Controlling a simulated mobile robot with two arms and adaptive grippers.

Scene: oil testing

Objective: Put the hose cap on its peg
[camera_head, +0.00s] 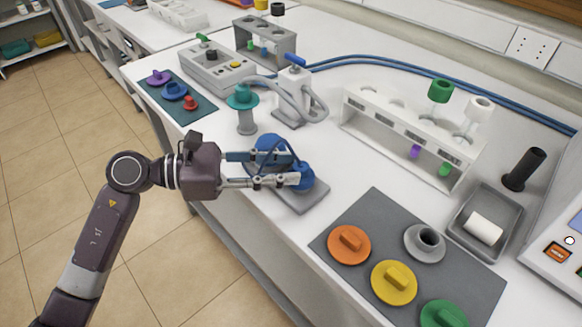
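A teal cap (242,97) sits on top of a short grey peg (246,122) near the middle of the bench; I take these to be the hose cap and its peg. My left gripper (294,170) is below and right of the peg, apart from the cap. Its two fingers are spread, over a grey plate (305,200) bearing blue rounded parts (303,178). The fingers partly hide these parts, and I cannot tell if they touch. My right gripper is not in view.
A grey device with a blue handle (294,61) and looped hose stands right of the peg. A white tube rack (395,135) is farther right. Coloured caps lie on a grey mat (330,238) in front and on a teal mat (190,107) at left.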

